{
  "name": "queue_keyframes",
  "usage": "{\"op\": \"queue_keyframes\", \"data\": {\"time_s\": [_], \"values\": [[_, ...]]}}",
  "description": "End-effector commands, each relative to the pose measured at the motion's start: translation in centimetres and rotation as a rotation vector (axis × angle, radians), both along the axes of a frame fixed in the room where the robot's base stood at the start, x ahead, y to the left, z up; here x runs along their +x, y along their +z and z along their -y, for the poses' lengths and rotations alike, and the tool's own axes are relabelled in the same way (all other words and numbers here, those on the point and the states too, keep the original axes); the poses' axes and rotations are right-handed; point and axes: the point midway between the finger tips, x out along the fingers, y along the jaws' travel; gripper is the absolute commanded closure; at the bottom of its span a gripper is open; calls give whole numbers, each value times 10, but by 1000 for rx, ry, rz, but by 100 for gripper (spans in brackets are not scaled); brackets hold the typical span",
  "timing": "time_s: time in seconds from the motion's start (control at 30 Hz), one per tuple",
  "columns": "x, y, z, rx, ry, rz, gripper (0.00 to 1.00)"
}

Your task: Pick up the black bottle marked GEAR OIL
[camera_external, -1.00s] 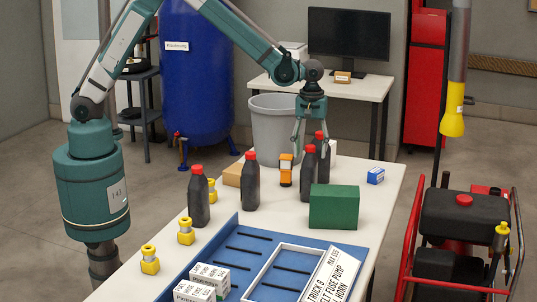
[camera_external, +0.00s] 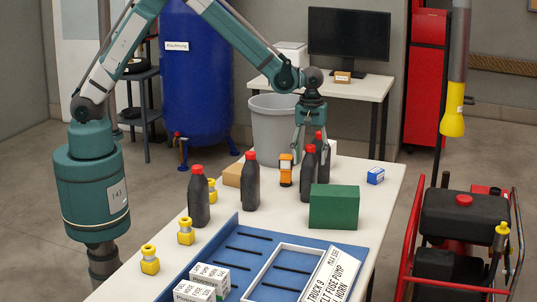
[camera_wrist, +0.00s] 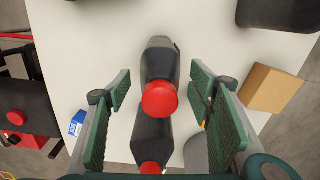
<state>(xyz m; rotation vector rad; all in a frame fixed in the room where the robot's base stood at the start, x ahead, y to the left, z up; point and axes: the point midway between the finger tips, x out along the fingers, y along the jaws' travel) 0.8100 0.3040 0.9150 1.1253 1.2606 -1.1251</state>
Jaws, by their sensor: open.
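Several black bottles with red caps stand upright on the white table. One stands at the left (camera_external: 199,203), one near the middle (camera_external: 250,187), and two close together at the right, a front one (camera_external: 308,178) and a back one (camera_external: 322,165). No GEAR OIL marking is readable on any of them. My gripper (camera_external: 311,135) is open above the right pair, pointing down. In the wrist view, a bottle (camera_wrist: 160,62) with a red cap lies between the open fingers (camera_wrist: 160,90), apart from both pads. A second dark bottle (camera_wrist: 152,135) is just below it.
A green box (camera_external: 334,207) stands close in front of the right pair. An orange item (camera_external: 286,170) is just left of them, and a cardboard box (camera_external: 232,174) farther left. A blue tray (camera_external: 215,250) lies in front. A small blue box (camera_external: 375,176) sits right.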

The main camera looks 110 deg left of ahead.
Motion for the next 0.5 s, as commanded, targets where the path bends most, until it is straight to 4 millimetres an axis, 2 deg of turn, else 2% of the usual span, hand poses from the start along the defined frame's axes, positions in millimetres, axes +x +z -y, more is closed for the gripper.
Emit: {"op": "queue_keyframes", "data": {"time_s": [0.5], "values": [[0,-47,-1,0,0,0,48]]}}
